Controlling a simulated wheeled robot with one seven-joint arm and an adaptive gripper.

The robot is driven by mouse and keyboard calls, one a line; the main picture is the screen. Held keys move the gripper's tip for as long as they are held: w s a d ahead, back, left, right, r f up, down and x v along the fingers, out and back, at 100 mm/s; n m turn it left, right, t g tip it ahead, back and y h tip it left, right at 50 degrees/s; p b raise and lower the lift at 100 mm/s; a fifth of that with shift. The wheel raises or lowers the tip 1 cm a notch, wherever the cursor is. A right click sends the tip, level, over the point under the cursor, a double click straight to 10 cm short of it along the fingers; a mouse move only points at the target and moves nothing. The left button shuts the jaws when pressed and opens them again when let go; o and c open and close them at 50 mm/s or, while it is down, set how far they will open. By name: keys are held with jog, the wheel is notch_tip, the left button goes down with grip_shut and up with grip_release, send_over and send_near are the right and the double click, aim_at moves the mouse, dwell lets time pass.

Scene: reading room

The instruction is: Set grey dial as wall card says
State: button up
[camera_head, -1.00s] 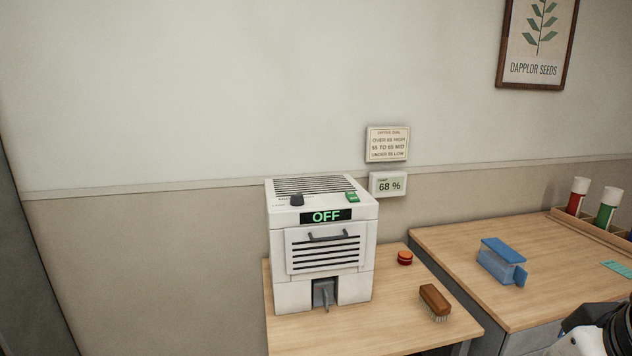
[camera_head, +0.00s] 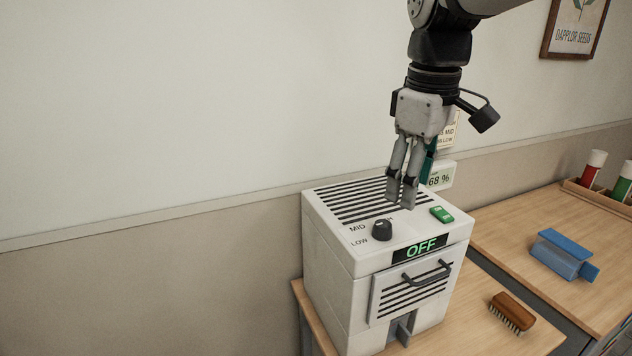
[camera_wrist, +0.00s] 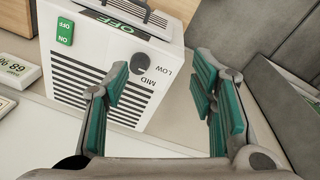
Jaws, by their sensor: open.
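The grey dial (camera_head: 382,230) is a dark knob on top of a white vented machine (camera_head: 330,235); it also shows in the wrist view (camera_wrist: 139,63). MID and LOW are printed beside it; the third label is mostly hidden, and the pointer is hard to read. My gripper (camera_head: 402,197) is open and empty, fingers down above the vents, behind and right of the dial, apart from it. In the wrist view the dial lies between and beyond my fingers (camera_wrist: 160,85). The wall card (camera_head: 450,132) is mostly hidden behind my gripper. The meter (camera_head: 440,176) reads 68 %.
The machine's display (camera_head: 420,248) reads OFF. A green switch (camera_head: 441,214) is right of the dial. A brush (camera_head: 512,312) lies on the table right of the machine. A blue box (camera_head: 563,255) and a tube rack (camera_head: 590,196) stand on the right table. Air above the machine's left is clear.

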aim_at(383, 223)
jog(key=w+n+g+p, duration=0.15)
jog(key=w+n, duration=0.25)
jog(key=w, duration=0.5)
jog(key=f+p, duration=0.1)
jog(key=f, duration=0.6)
jog(key=f+p, duration=0.2)
jog(key=f, duration=0.4)
jog(key=shift+w+a+f, duration=0.15)
jog(key=shift+w+f, duration=0.05)
jog(key=shift+f, duration=0.15)
jog(key=c, duration=1.1)
